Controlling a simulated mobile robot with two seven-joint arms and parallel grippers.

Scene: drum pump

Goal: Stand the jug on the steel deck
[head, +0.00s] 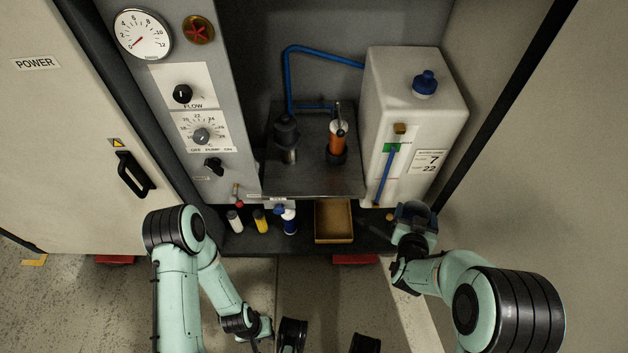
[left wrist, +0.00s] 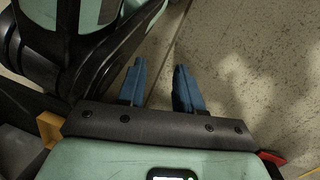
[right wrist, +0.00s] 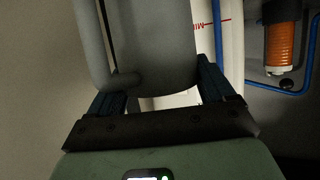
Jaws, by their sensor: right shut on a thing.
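The dark grey jug (head: 417,211) is in the head view at the lower right, in front of the white tank. My right gripper (head: 408,236) is shut on it. In the right wrist view the jug (right wrist: 150,40) fills the space between the blue fingers; its top is out of frame. The steel deck (head: 310,181) is the dark metal plate left of the tank. The jug is to the right of the deck, apart from it. My left gripper (left wrist: 160,85) is empty, its fingers apart over the floor.
On the deck stand a dark pump fitting (head: 287,136) and an orange cylinder (head: 338,138). The white tank (head: 385,110) borders the deck's right side. Small bottles (head: 261,221) and a brown tray (head: 334,221) sit on the low shelf. The deck's front strip is clear.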

